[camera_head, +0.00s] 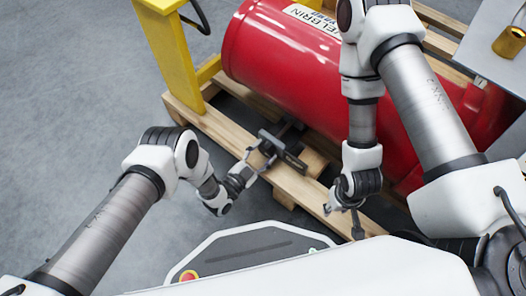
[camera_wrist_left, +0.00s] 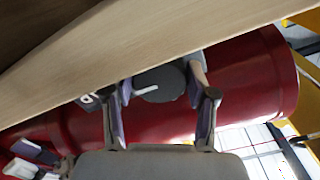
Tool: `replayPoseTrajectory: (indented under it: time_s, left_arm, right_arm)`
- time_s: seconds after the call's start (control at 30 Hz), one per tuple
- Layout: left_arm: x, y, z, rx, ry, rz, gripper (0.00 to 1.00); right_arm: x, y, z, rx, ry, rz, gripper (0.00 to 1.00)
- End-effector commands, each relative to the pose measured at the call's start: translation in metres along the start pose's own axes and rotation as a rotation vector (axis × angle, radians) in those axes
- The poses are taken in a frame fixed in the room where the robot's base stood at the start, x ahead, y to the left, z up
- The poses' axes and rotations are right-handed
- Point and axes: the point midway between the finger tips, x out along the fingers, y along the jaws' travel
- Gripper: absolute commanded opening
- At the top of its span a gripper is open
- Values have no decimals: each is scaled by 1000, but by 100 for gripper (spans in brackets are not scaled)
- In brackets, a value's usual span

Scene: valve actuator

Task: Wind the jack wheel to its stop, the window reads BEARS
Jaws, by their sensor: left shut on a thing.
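The jack wheel (camera_wrist_left: 160,82) shows as a dark round disc with a pale mark on its face in the left wrist view, between the fingers of my left gripper (camera_wrist_left: 160,98). In the head view, my left gripper (camera_head: 258,158) is at a dark mechanism (camera_head: 283,150) by the pallet's edge and is shut on the wheel. A dark plate with white characters (camera_wrist_left: 88,99), possibly the window, shows partly beside the wheel; its reading is not legible. My right gripper (camera_head: 345,208) points down near the pallet's front edge, its jaw state unclear.
A large red cylinder (camera_head: 285,55) lies on a wooden pallet (camera_head: 225,130) behind the grippers. A yellow post (camera_head: 165,50) stands at the left. A wooden board (camera_wrist_left: 130,38) crosses the top of the wrist view. Grey floor (camera_head: 70,90) is clear at left.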

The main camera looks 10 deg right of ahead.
Motion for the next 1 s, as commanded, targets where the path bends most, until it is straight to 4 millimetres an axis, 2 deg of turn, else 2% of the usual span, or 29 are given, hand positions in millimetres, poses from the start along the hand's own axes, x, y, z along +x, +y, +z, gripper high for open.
replayPoseTrajectory:
  time_s: [0.03,0.1,0.47,0.57,0.8,1.0]
  left_arm:
    - [1,0,-2,1,4,0,64]
    - [1,0,-1,1,4,1,82]
    - [-3,0,0,0,0,1,82]
    - [-17,0,1,-1,-2,1,82]
    - [-77,0,1,-3,-4,1,82]
    - [-113,0,0,-1,0,0,82]
  right_arm:
    - [0,0,0,0,0,0,40]
    - [0,0,0,0,0,0,40]
    - [0,0,0,0,0,0,40]
    - [0,0,0,0,0,0,40]
    - [0,0,0,0,0,0,40]
    - [0,0,0,0,0,0,40]
